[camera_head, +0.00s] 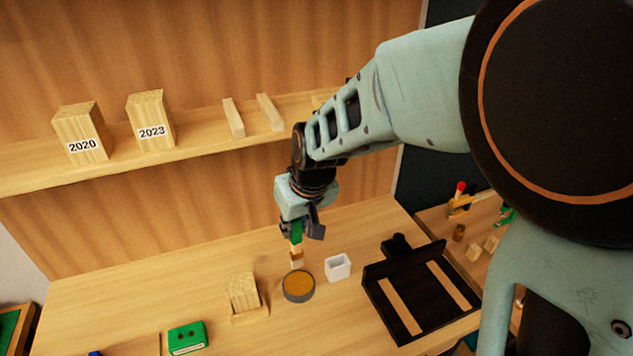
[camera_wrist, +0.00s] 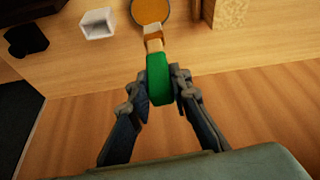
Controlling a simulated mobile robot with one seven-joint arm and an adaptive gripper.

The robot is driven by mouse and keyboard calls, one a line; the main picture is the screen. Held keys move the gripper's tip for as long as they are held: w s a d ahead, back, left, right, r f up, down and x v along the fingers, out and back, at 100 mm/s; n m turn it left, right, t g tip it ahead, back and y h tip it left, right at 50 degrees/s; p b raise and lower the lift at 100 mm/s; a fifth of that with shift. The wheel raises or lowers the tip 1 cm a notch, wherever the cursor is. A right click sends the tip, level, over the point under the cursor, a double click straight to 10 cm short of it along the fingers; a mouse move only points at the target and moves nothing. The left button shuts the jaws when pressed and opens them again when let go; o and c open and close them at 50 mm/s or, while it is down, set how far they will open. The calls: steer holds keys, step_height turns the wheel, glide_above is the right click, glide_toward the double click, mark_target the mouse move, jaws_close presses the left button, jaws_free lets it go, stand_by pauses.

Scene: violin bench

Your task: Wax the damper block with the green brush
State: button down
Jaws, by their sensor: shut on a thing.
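My gripper (camera_head: 302,226) is shut on the green brush (camera_head: 296,234), holding it upright with its bristle end down. In the wrist view my gripper (camera_wrist: 160,92) has its fingers on both sides of the green handle (camera_wrist: 158,78). The brush tip is at the back edge of a round tin of amber wax (camera_head: 298,287), which also shows in the wrist view (camera_wrist: 150,10); I cannot tell whether they touch. A pale wooden block (camera_head: 241,289) on a small wooden base, possibly the damper block, stands left of the tin.
A white open cup (camera_head: 337,267) stands right of the tin. A black tray (camera_head: 400,318) with wooden strips lies farther right. A green box (camera_head: 187,338) is at the front left. The shelf behind holds blocks marked 2020 (camera_head: 82,145) and 2023 (camera_head: 151,131).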

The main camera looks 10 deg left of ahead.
mark_target(297, 246)
steer(key=shift+s+f+b, duration=0.15)
steer(key=shift+f+b, duration=0.3)
steer(key=shift+f, duration=0.25)
steer(key=shift+f+b, duration=1.45)
steer(key=shift+f, duration=0.75)
steer(key=shift+f+b, duration=0.55)
steer(key=shift+b, duration=0.05)
steer(key=shift+r+p, duration=2.45)
steer(key=shift+r, duration=1.15)
